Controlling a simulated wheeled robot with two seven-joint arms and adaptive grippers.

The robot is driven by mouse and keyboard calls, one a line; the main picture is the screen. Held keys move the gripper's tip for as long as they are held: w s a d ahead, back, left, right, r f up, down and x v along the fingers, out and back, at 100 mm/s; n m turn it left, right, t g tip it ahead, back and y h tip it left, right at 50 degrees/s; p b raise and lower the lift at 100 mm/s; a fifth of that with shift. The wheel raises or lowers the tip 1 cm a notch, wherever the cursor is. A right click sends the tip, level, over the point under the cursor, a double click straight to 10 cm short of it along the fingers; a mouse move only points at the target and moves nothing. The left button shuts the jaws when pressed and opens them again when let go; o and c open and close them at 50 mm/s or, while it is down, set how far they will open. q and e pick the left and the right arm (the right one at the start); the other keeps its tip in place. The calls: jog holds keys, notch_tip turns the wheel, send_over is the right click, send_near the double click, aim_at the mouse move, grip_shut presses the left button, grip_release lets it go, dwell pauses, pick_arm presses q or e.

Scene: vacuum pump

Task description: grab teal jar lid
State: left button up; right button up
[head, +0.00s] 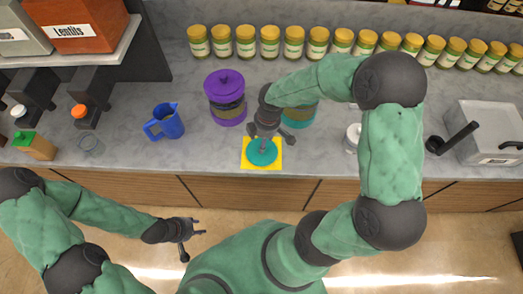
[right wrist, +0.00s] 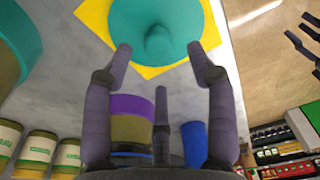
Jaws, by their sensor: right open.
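The teal jar lid (head: 262,152) lies on a yellow square (head: 247,163) near the counter's front edge. In the right wrist view the lid (right wrist: 180,30) shows its round knob between my fingertips. My right gripper (head: 268,140) is above the lid, its fingers spread; in the wrist view the open fingers (right wrist: 160,60) are empty. The teal jar (head: 298,116) stands just behind, partly hidden by my right arm. My left gripper (head: 193,235) is in front of the counter, over the floor, apart from everything, with its fingers spread and empty.
A purple lidded jar (head: 226,100) and a blue pitcher (head: 165,122) stand left of the lid. A small white container (head: 352,138) stands to the right. A row of yellow-lidded jars (head: 270,42) lines the back. A grey box-shaped device (head: 487,130) is at far right.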

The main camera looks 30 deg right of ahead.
notch_tip(320, 180, down, 5)
jog(key=shift+a+f+b, duration=0.1)
jog(key=shift+b, duration=0.4)
grip_shut()
